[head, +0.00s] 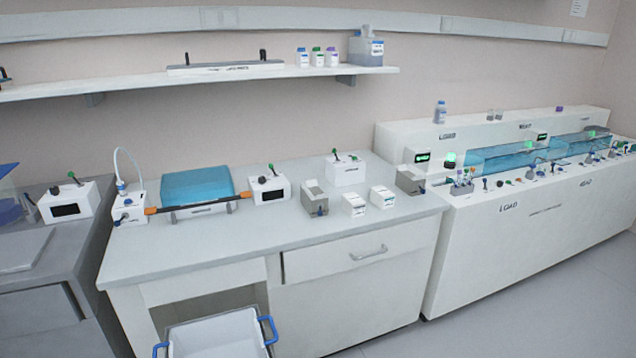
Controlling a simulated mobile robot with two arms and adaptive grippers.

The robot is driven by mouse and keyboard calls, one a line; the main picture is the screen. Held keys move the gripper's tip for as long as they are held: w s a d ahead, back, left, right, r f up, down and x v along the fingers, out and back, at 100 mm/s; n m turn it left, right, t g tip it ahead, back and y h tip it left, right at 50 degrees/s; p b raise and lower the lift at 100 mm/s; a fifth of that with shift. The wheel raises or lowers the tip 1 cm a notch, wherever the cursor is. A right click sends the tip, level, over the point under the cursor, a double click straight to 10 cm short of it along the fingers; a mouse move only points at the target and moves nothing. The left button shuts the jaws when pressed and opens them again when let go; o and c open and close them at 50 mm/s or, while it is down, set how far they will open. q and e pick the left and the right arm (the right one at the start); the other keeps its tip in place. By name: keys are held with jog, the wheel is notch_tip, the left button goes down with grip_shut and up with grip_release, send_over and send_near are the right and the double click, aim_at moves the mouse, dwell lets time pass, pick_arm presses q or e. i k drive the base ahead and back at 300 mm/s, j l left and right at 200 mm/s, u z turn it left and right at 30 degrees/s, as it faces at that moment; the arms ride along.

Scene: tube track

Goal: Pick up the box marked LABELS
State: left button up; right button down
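Neither of my grippers shows in the head view.
A grey open-topped holder (314,198) stands left of the small boxes, and a grey block (410,181) to their right. A blue gel tray (197,186) sits further left. A white tub with blue handles (216,335) is low in front. The bench front (250,235) is clear.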

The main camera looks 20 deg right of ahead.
aim_at(352, 204)
jog(key=i+l+z, duration=0.1)
jog(key=l, duration=0.35)
jog(key=i+l+z, duration=0.1)
jog(key=i+l, duration=0.25)
jog(key=i+l+z, duration=0.1)
jog(key=i+l, duration=0.15)
jog(key=l, duration=0.25)
jog(key=i+l+z, duration=0.1)
jog(key=i+l, duration=0.2)
jog(key=l, duration=0.1)
